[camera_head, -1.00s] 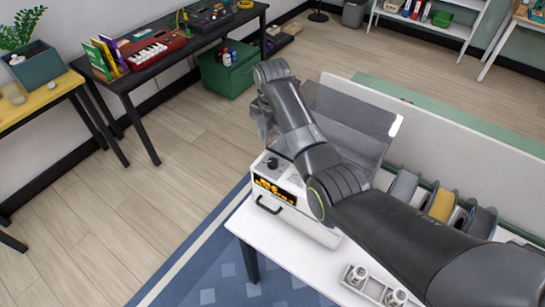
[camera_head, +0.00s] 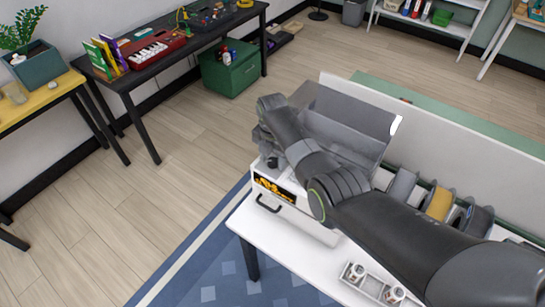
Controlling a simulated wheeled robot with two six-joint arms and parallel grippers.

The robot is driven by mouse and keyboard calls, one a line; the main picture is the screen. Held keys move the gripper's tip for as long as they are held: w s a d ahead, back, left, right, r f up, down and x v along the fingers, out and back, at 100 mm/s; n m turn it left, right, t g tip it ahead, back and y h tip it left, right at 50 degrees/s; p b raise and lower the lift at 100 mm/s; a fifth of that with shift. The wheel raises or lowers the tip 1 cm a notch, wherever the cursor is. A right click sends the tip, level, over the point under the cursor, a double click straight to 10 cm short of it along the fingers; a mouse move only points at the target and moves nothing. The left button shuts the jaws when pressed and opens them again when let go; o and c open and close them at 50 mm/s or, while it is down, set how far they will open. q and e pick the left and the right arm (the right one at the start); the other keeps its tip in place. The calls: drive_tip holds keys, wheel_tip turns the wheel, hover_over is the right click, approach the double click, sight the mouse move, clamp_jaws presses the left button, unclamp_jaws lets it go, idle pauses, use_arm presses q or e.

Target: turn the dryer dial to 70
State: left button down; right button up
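The white dryer (camera_head: 318,230) stands on the white table at the centre, with a raised smoky lid (camera_head: 345,118), a black front handle and an orange-on-black display (camera_head: 275,189). The display digits are too small to read. The dark dial (camera_head: 272,163) is on the dryer's top near its left end, partly covered by my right gripper. My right gripper (camera_head: 267,151) points down at the dial, with its fingers mostly hidden by my wrist. I cannot tell whether it touches the dial or whether it is open. My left gripper is out of view.
Filament spools (camera_head: 438,203) stand in a row right of the dryer, before a low white panel (camera_head: 450,150). A small holder with white cups (camera_head: 372,284) sits at the table's front. The floor left of the table is clear.

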drive_tip(key=c, duration=0.9)
drive_tip(key=shift+r+m+p, duration=0.1)
drive_tip(key=shift+m+p, duration=0.2)
drive_tip(key=shift+m, duration=1.3)
drive_tip(key=o, duration=1)
